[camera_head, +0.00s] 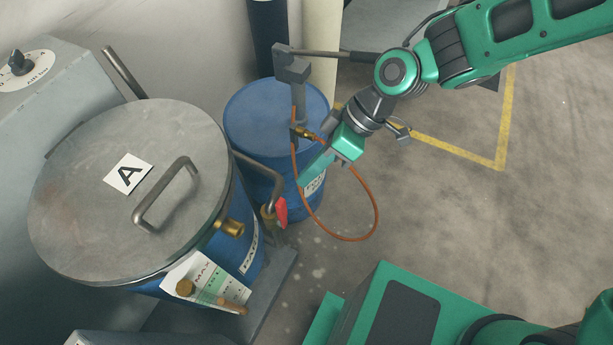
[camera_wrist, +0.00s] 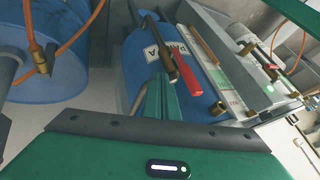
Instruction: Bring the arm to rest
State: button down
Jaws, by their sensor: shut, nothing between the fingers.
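My gripper (camera_head: 308,178) hangs at the end of my green arm, which reaches in from the upper right. Its fingers point down and left, in front of the rear blue drum (camera_head: 262,115) in the picture. The fingers also show in the wrist view (camera_wrist: 164,92), closed together with nothing between them. A red valve handle (camera_head: 281,211) is left of and below the fingertips in the head view. It also shows close beyond them in the wrist view (camera_wrist: 187,74). I cannot tell whether anything touches the gripper.
A lidded blue drum with a grey lid (camera_head: 85,215), marked A, stands at left beside a grey dial box (camera_head: 60,90). An orange hose (camera_head: 376,215) loops below my wrist. A grey pipe (camera_head: 325,53) runs near my arm. Open floor (camera_head: 440,200) lies at right.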

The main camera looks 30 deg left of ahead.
jog(key=s+v, duration=0.1)
jog(key=v, duration=0.8)
jog(key=shift+r, duration=0.3)
jog(key=shift+w+d, duration=0.1)
jog(key=shift+d, duration=0.1)
jog(key=w+d+m+t, duration=0.3)
jog(key=w+d+m, duration=0.2)
jog(key=w+d, duration=0.5)
jog(key=d+r+m+t+h, duration=0.25)
jog(key=d+m, duration=0.65)
jog(key=d, duration=1.4)
jog(key=s+d+r+m+h, duration=0.1)
jog(key=s+d+m, duration=0.5)
jog(key=d, duration=0.3)
jog(key=s+d+m+h, duration=0.1)
jog(key=s+d+m, duration=0.5)
jog(key=d, duration=0.4)
jog(key=shift+s+d+r+g, duration=0.3)
jog(key=shift+s+r+g, duration=0.1)
jog(key=shift+s, duration=0.45)
jog(key=shift+s, duration=0.1)
